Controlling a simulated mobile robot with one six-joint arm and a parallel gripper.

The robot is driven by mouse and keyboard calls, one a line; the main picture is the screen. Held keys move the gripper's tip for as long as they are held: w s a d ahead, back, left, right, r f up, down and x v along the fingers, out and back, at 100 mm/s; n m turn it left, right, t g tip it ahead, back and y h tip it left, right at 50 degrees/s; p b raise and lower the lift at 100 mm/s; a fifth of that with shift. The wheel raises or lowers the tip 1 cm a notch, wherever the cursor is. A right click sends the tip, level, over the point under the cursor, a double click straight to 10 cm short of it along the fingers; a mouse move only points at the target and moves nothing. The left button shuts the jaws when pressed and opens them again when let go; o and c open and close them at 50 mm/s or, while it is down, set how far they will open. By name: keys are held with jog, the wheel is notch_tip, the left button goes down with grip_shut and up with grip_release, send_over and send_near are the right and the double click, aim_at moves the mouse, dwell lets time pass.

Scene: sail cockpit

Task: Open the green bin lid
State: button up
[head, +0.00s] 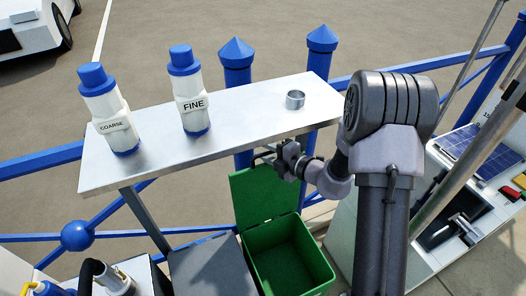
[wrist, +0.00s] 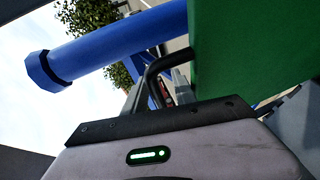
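The green bin (head: 318,262) stands below the white shelf, and its inside shows from above. Its green lid (head: 262,198) is swung up and stands steeply at the bin's far edge. In the wrist view the lid (wrist: 250,50) fills the upper right. My gripper (head: 272,156) is at the lid's top edge, just under the shelf's front edge. A dark curved bar (wrist: 152,78) shows beside the lid in the wrist view; I cannot tell if it is a handle or part of my gripper. The fingertips are not clear, so their opening cannot be told.
The white shelf (head: 235,125) carries a COARSE bottle (head: 108,112), a FINE bottle (head: 190,95) and a small metal cup (head: 295,99). Blue rails (head: 40,158) run behind. A grey bin (head: 212,266) stands left of the green one. A bench with a solar panel (head: 470,148) is at right.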

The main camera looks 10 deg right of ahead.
grip_shut()
dwell(1.4)
